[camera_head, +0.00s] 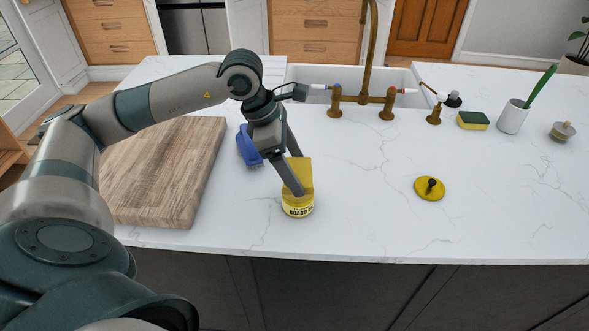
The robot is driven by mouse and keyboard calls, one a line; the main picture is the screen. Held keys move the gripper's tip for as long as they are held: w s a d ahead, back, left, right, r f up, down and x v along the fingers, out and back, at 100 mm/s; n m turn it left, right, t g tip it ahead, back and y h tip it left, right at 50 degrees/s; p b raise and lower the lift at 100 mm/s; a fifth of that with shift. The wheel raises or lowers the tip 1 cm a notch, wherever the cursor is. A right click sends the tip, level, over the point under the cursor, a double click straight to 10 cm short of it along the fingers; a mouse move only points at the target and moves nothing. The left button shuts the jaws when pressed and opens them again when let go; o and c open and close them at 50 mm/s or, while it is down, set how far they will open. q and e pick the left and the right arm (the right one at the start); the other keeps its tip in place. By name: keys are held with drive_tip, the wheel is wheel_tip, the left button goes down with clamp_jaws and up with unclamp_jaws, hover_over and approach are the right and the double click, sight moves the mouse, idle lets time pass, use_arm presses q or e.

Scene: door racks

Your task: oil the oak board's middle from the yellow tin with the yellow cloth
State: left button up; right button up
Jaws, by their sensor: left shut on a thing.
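The oak board (165,170) lies flat on the counter at the left, partly covered by my left arm. The yellow tin (298,207) stands near the counter's front edge, right of the board. My left gripper (294,183) points down over the tin, shut on the yellow cloth (303,172). The cloth is at the tin's mouth; I cannot tell how far it reaches inside. A yellow lid with a dark knob (429,188) lies on the counter to the right of the tin. My right gripper does not show.
A blue brush-like thing (249,147) lies between the board and my gripper. Behind are the sink (350,80) and brass taps (387,104). A sponge (473,121), a white cup (512,117) and a small round brush (562,131) stand at the right. The front right counter is clear.

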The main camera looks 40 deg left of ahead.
sight(312, 187)
use_arm(q)
drive_tip(key=shift+r+p, duration=0.6)
drive_tip(key=shift+r, duration=1)
drive_tip(key=shift+f, duration=0.1)
drive_tip(key=shift+s+d+f+m+g+h, duration=0.15)
drive_tip(key=shift+d+f+m+g+h, duration=0.15)
drive_tip(key=shift+d+f+m, duration=0.45)
drive_tip(key=d+m+g, duration=0.1)
drive_tip(key=m, duration=0.1)
drive_tip(key=d+f+m+g, duration=0.1)
drive_tip(key=m, duration=0.2)
drive_tip(key=s+d+f+m, duration=0.1)
drive_tip(key=m, duration=0.1)
drive_tip(key=shift+s+d+f+m+g, duration=0.1)
drive_tip(key=shift+d+f+m+g, duration=0.1)
drive_tip(key=shift+d+m+g, duration=0.2)
drive_tip(key=s+d+f+m+g+y, duration=0.1)
drive_tip(key=d+m+y, duration=0.1)
drive_tip(key=m, duration=0.6)
drive_tip(key=s+d+f+m+g+y+b, duration=0.1)
drive_tip(key=s+d+m+g+y, duration=0.1)
drive_tip(key=d+m, duration=0.2)
drive_tip(key=m, duration=0.3)
drive_tip(key=shift+f+m+g, duration=0.2)
drive_tip(key=shift+m+g, duration=0.1)
drive_tip(key=shift+m, duration=0.05)
